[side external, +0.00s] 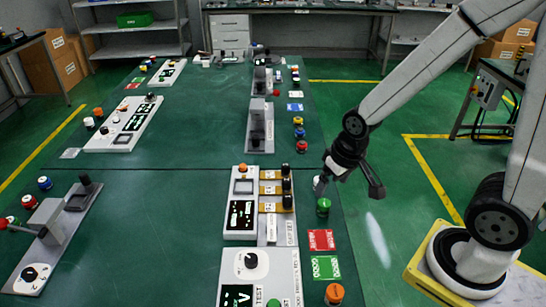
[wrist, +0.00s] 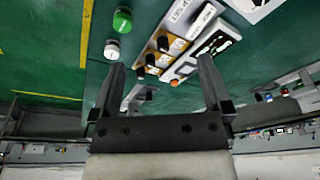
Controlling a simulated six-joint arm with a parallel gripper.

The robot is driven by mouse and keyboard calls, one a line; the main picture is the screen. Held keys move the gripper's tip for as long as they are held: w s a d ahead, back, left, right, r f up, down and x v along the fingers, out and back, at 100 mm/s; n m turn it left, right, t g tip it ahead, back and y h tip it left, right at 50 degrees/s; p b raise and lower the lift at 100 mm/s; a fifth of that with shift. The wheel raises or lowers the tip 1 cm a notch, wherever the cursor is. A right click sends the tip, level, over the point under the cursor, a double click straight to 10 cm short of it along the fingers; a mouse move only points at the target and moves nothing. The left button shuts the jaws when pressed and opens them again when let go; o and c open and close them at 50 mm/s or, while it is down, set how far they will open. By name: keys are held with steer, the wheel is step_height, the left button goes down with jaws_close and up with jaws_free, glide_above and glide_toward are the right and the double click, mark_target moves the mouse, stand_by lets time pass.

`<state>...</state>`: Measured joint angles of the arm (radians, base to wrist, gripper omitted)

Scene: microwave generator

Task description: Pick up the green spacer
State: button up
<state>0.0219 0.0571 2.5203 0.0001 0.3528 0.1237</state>
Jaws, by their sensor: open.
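The green spacer (side external: 323,208) is a short round piece at the right edge of the green table, beside the panel with several dark knobs. In the wrist view the green spacer (wrist: 122,20) stands at the upper left, beyond the left fingertip, with a white round piece (wrist: 111,49) nearer to me. My gripper (side external: 348,188) is above and beside the table's right edge, close to the spacer but apart from it. In the wrist view my gripper (wrist: 161,65) has its fingers wide apart, with nothing held between them.
The knob panel (side external: 240,205) lies left of the spacer. A red card (side external: 321,240), a green card (side external: 325,268) and an orange round piece (side external: 334,294) lie nearer the camera. Red, yellow and blue pieces (side external: 299,133) line the edge farther back. Open floor lies to the right.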

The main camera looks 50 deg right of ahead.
steer(key=w+d+f+m+g, duration=0.1)
steer(key=w+d+f+m, duration=0.3)
steer(key=m, duration=0.3)
steer(key=m+g, duration=0.1)
steer(key=m, duration=0.8)
glide_above(324, 203)
steer(key=f, duration=0.6)
steer(key=shift+s+a+f, duration=0.1)
steer(key=shift+a+f, duration=0.25)
steer(key=shift+d+f+m, duration=0.4)
steer(key=shift+f+m, duration=0.15)
steer(key=shift+m, duration=0.25)
steer(key=shift+f, duration=1.3)
steer(key=shift+f, duration=0.1)
steer(key=shift+f, duration=2.5)
jaws_close()
